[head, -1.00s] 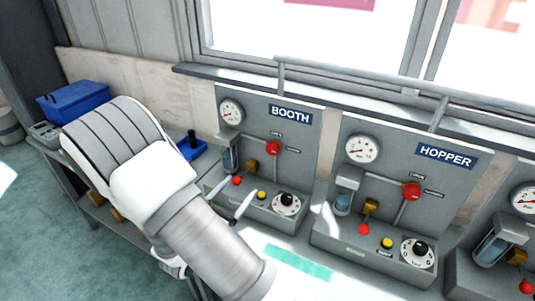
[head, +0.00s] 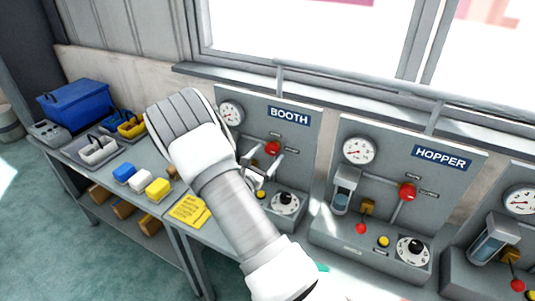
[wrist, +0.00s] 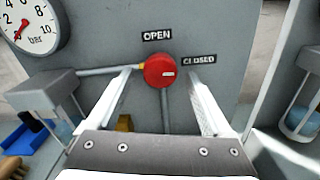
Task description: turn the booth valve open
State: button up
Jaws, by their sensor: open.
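The booth valve is a round red knob (head: 272,147) on the grey upright panel under the BOOTH sign (head: 290,115). In the wrist view the knob (wrist: 160,71) sits at the middle, with OPEN printed above it and CLOSED to its right. My gripper (head: 264,163) is open and empty in front of the panel. In the wrist view its fingers (wrist: 161,77) stand apart to the left and right of the knob. I cannot tell whether either finger touches it.
The booth gauge (wrist: 29,22) is at upper left of the knob. The HOPPER panel (head: 440,190) stands to the right with its own red valve (head: 408,191). Coloured blocks, a yellow note (head: 189,210) and a blue box (head: 75,103) are on the bench at left.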

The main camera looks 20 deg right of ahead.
jog(key=shift+w+d, duration=0.1)
grip_shut()
dwell(0.4)
jog(key=shift+n, duration=0.4)
jog(key=n+p, duration=0.1)
jog(key=n, duration=0.3)
jog(key=n+p, duration=0.2)
jog(key=n, duration=0.2)
jog(key=shift+r+n, duration=0.1)
jog(key=shift+n, duration=0.2)
jog(key=n+p, duration=0.2)
jog(key=n, duration=0.2)
jog(key=shift+d, duration=0.1)
jog(key=shift+n+p, duration=0.85)
jog(key=shift+n, duration=1.35)
jog(key=shift+s, duration=0.2)
